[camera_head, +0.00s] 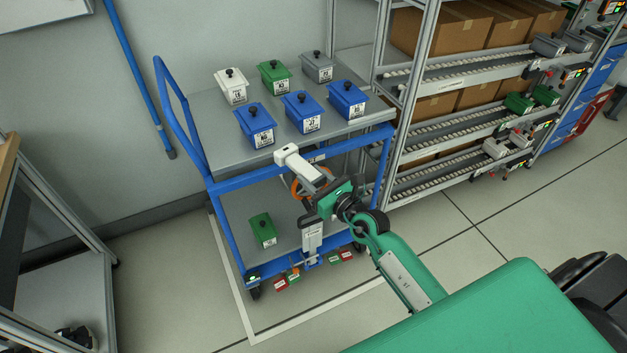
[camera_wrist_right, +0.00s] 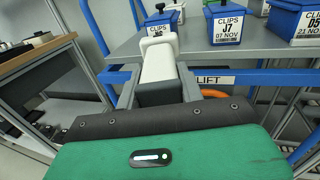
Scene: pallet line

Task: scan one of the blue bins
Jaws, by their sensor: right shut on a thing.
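Three blue bins with black-knobbed lids and white labels stand in the front row on the cart's top deck: left (camera_head: 255,125), middle (camera_head: 302,112) and right (camera_head: 347,99). My right gripper (camera_head: 316,190) is shut on a white hand scanner (camera_head: 298,163), held at the cart's front edge, just short of the bins. In the right wrist view the scanner (camera_wrist_right: 158,62) sits between the grey fingers and hides part of the left blue bin's label. The middle bin (camera_wrist_right: 228,22) there reads CLIPS J7, 07 NOV. My left gripper is not in view.
White (camera_head: 231,88), green (camera_head: 273,79) and grey (camera_head: 318,67) bins stand behind the blue ones. The cart has a blue frame (camera_head: 228,235) and a green bin (camera_head: 262,230) on its lower deck. A roller rack (camera_head: 425,60) with cartons stands at right. Floor is clear at front left.

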